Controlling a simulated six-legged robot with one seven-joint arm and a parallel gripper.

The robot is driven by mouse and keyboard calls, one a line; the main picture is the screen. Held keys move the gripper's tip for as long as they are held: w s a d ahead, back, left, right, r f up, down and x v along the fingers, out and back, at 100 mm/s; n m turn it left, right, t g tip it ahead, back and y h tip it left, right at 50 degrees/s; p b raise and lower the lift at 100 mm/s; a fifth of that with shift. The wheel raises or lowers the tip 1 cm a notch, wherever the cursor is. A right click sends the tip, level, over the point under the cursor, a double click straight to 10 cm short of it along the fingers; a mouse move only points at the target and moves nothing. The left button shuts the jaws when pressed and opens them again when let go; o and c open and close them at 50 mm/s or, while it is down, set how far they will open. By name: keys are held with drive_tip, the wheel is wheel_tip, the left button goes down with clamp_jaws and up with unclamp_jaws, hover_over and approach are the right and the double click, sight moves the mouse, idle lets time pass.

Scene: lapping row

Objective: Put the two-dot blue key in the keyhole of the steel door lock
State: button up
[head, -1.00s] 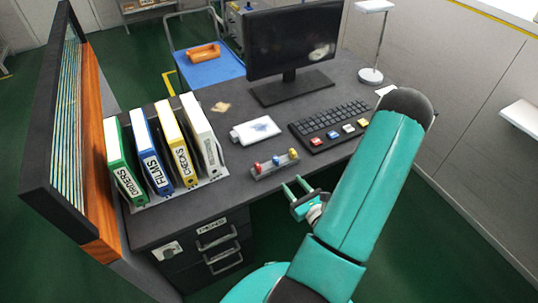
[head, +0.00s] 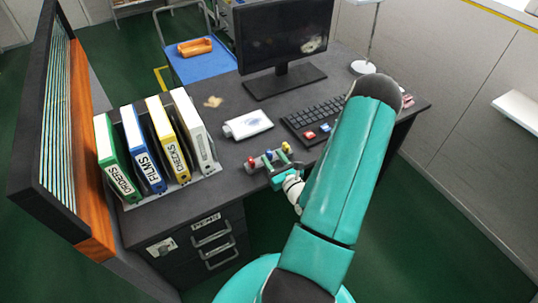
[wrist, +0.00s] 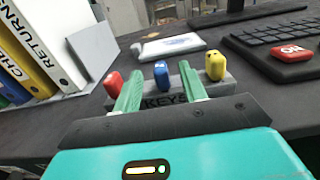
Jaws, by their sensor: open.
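A grey key holder marked KEYS (wrist: 230,88) stands at the desk's front edge with a red key (wrist: 112,83), a blue key (wrist: 161,72) and a yellow key (wrist: 215,66) upright in it. The blue key is in the middle; its dots are too small to count. My gripper (wrist: 159,78) is open, its green fingers pointing at the holder, with the blue key between their lines and apparently not gripped. In the head view my gripper (head: 270,168) is right at the holder's front. A steel plate with a dark round spot (head: 160,248), possibly the lock, is on the cabinet front.
Several binders (head: 160,150) stand in a rack on the left of the desk. A white bottle-like item (head: 248,124) lies behind the holder, with a keyboard (head: 313,118) to the right. A wooden-edged board (head: 85,150) rises at far left.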

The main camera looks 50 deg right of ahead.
sight(272, 155)
drive_tip(key=x, duration=0.3)
drive_tip(key=shift+w, duration=0.2)
clamp_jaws()
drive_tip(key=shift+d, duration=0.1)
drive_tip(key=shift+r, duration=0.2)
